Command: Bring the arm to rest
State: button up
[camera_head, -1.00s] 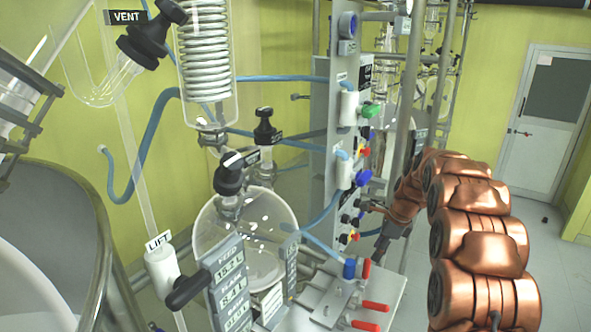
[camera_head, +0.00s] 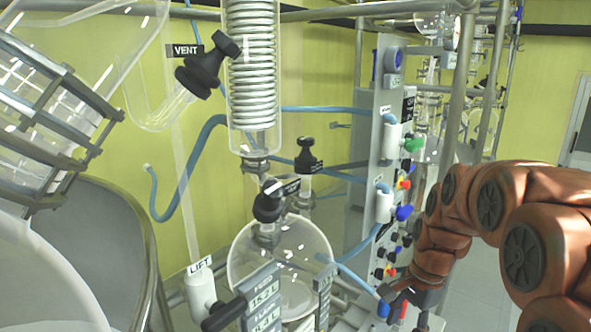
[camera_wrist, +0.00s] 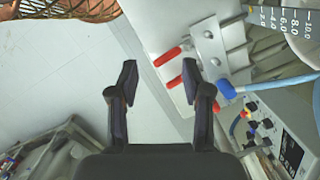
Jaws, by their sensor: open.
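My copper-coloured arm (camera_head: 540,235) reaches in from the right edge of the head view and bends toward the valve panel. My gripper (camera_head: 388,292) shows small and dark at its end, low in front of the panel.
The valve panel (camera_head: 382,130) with coloured knobs stands just left of my arm. A round glass flask (camera_head: 315,245), a coil condenser (camera_head: 252,75) and blue hoses (camera_head: 190,165) are left of it. A large metal vessel (camera_head: 135,235) fills the lower left. Pale floor (camera_head: 475,290) shows at right.

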jog(key=s+a+n+h, duration=0.1)
jog(key=s+n, duration=0.5)
jog(key=s, duration=0.7)
jog(key=s+a+f+n+g, duration=0.1)
jog(key=s+n, duration=0.5)
jog(key=s, duration=0.7)
jog(key=shift+s+a+n+g+h, duration=0.2)
jog(key=shift+a+n+g+h, duration=0.15)
jog(key=shift+a, duration=0.5)
jog(key=shift+c, duration=0.7)
jog(key=shift+a, duration=0.1)
